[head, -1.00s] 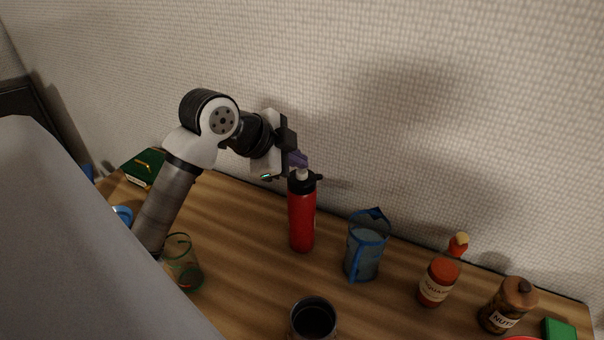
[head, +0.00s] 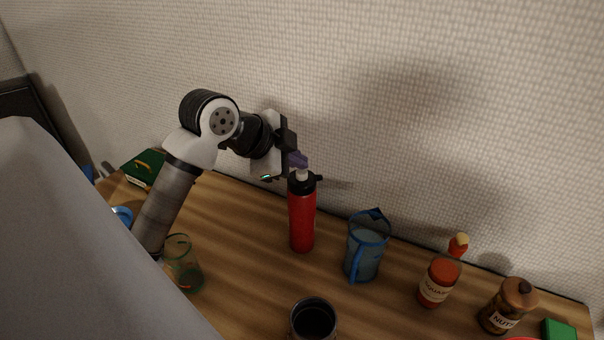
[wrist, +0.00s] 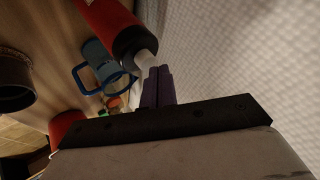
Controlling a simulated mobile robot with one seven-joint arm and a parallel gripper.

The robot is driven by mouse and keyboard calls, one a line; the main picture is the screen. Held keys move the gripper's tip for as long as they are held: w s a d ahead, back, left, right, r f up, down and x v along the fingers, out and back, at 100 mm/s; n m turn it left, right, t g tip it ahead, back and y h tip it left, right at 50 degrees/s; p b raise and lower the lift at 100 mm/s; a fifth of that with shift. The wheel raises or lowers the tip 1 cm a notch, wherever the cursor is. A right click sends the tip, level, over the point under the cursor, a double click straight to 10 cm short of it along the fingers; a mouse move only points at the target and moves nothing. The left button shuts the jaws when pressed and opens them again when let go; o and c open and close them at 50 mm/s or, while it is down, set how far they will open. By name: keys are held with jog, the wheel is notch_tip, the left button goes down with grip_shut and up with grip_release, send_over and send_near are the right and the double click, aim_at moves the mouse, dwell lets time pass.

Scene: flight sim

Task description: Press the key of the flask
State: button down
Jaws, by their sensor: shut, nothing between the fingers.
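The flask (head: 302,218) is a tall red bottle with a black cap, standing upright on the wooden table in the head view. Its pale key (head: 302,174) sits on top of the cap. In the wrist view the red flask (wrist: 103,14) is at the upper left, with its whitish key (wrist: 146,60) at the end of the black cap. My gripper (head: 299,160) is shut and empty, its purple fingers just above the flask's top. In the wrist view the gripper's fingertips (wrist: 160,72) are right beside the key; I cannot tell whether they touch it.
A blue-handled pitcher (head: 365,250) stands just right of the flask. A sauce jar (head: 438,282) and a nut jar (head: 507,305) are further right. A green glass (head: 182,265) stands to the left, and a dark cup (head: 313,320) in front. The textured wall (head: 420,100) is close behind.

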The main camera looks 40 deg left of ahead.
aim_at(296, 179)
jog(key=shift+f, duration=0.1)
dwell(0.5)
jog(key=shift+f+b, duration=0.35)
jog(key=shift+b, duration=0.3)
jog(key=shift+r, duration=0.45)
dwell(0.3)
notch_tip(296, 179, up, 6)
jog(key=p, duration=0.3)
dwell(0.3)
jog(key=shift+a, duration=0.1)
